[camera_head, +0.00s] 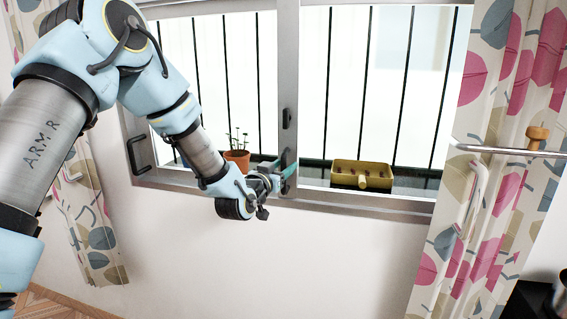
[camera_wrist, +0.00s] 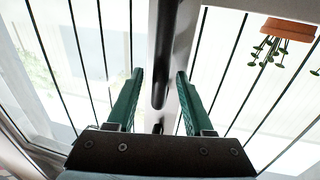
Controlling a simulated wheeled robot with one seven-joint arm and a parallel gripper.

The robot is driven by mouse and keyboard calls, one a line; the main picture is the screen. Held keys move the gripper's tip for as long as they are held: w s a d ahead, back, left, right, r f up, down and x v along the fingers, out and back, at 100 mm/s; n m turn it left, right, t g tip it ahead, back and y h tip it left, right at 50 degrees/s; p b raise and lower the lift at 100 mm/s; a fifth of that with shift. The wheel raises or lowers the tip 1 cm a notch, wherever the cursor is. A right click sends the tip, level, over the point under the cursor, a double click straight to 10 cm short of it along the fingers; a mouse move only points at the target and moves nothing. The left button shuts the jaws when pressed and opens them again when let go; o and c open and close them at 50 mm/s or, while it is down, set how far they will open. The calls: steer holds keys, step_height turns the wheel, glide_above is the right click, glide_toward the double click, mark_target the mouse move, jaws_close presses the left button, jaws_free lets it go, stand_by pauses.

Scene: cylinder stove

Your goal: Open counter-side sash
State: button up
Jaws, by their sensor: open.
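The window has a left sash (camera_head: 170,180) and a right sash (camera_head: 370,200), meeting at a grey central upright (camera_head: 288,60). I cannot tell from the picture alone which is counter-side. A small dark fitting (camera_head: 287,118) sits on the upright. My gripper (camera_head: 287,168) is at the upright's lower part and hides some of it. In the wrist view, its green fingers (camera_wrist: 160,78) are open. A dark vertical handle (camera_wrist: 159,90) lies between them, with a visible gap on each side. Another dark handle (camera_head: 138,155) is on the left sash's outer edge.
Outside the glass are dark bars (camera_head: 362,75), a potted plant (camera_head: 237,160) and a yellow planter (camera_head: 361,175). Patterned curtains hang left (camera_head: 95,220) and right (camera_head: 500,80). A metal rod (camera_head: 500,151) crosses the right curtain. The wall below (camera_head: 270,265) is clear.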

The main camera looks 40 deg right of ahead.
jaws_close()
stand_by(0.5)
stand_by(1.0)
